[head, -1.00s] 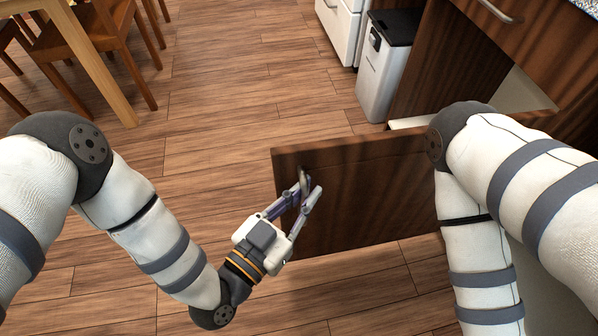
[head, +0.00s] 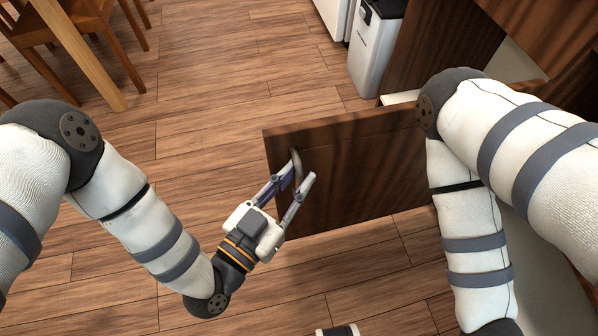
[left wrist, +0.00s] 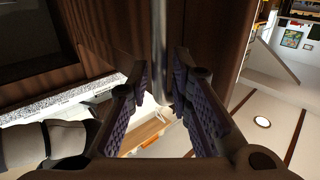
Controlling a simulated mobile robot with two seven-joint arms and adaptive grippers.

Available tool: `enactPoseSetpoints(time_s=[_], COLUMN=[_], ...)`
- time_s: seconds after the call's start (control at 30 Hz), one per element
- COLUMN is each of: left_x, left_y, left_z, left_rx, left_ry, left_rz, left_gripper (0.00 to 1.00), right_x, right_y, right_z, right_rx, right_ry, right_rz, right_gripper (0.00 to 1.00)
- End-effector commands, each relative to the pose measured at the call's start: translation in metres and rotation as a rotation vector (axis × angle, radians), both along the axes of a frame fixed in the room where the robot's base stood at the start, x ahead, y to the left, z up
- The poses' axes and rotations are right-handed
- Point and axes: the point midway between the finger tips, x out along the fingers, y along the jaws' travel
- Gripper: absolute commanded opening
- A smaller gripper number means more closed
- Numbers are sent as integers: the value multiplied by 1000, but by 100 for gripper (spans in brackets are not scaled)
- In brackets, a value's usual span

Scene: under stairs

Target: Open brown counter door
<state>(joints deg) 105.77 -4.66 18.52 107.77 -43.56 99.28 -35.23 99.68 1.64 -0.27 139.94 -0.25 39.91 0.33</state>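The brown counter door (head: 350,185) stands swung out from the counter into the room, with the cabinet's pale inside (head: 515,65) partly showing behind my right arm. Its metal handle (head: 297,165) is near the door's left, free edge. My left gripper (head: 297,180) is open at the handle. In the left wrist view the handle (left wrist: 159,45) is a vertical bar between and just beyond the two spread, purple-padded fingers (left wrist: 162,90), with no clear contact. My right arm crosses the right side of the head view; its gripper is not clearly seen.
A white bin with a black lid (head: 372,50) stands by the counter at the top. A wooden table and chairs (head: 80,40) are at the upper left. The wooden floor between them and the door is clear. A small white and black part shows at the bottom edge.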

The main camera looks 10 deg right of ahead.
Motion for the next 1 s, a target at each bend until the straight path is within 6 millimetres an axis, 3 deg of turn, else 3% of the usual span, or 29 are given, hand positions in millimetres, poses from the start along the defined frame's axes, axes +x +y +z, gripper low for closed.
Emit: enactPoseSetpoints(time_s=[0.3, 0.43, 1.0], left_x=[-57, -70, -78], left_y=[59, 74, 79], left_z=[-1, -1, -4], left_rx=[2, 2, 37], left_ry=[6, 4, 54], left_rz=[2, 3, -10], left_gripper=[20, 20, 20], right_x=[0, 0, 3], right_y=[0, 0, 0], right_z=[0, 0, 6], right_rx=[0, 0, 0], right_ry=[0, 0, -11], right_rz=[0, 0, -1], right_gripper=[46, 46, 46])
